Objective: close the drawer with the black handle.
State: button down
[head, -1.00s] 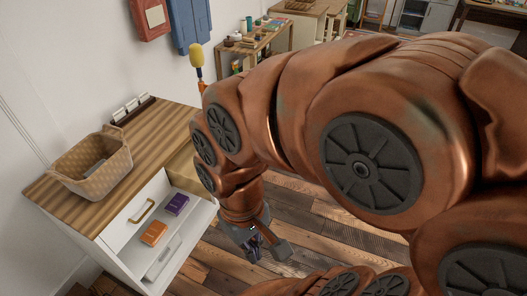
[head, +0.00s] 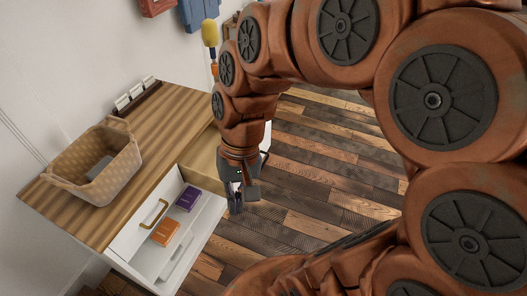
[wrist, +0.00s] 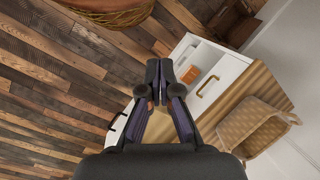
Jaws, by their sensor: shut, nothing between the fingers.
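The drawer with the black handle is pulled out from the right part of the white cabinet. Its bare wooden inside (head: 203,158) shows in the head view, partly hidden by my arm. In the wrist view its black handle (wrist: 113,124) is left of my fingers, on a white front partly covered by the gripper. My gripper (head: 236,203) points down, shut and empty, on the near side of that drawer. In the wrist view its fingertips (wrist: 159,66) are together and apart from the handle.
A lower drawer holding an orange box (head: 165,232) and a purple box (head: 188,199) also stands open, below a front with a brass handle (head: 152,214). A wicker basket (head: 105,165) stands on the wooden top. Plank floor (head: 330,165) is clear to the right.

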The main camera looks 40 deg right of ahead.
jog(key=w+d+f+m+t+y+b, duration=0.2)
jog(key=w+f+m+y+b, duration=0.3)
jog(key=w, duration=0.6)
jog(key=m+t+h+b, duration=0.2)
jog(key=m+t+b, duration=0.95)
jog(key=m, duration=0.95)
send_over(268, 156)
jog(key=s+d+b, duration=0.2)
jog(key=s+d, duration=0.4)
jog(key=s, duration=0.3)
notch_tip(268, 156, down, 23)
jog(key=g, duration=0.2)
jog(key=x, duration=0.4)
jog(key=r+x, duration=0.1)
jog(key=x, duration=0.6)
jog(key=shift+w+a, duration=0.5)
jog(key=shift+w, duration=0.05)
jog(key=shift+w+a, duration=0.15)
jog(key=shift+w, duration=0.15)
jog(key=shift+w+a, duration=0.15)
jog(key=shift+w, duration=0.15)
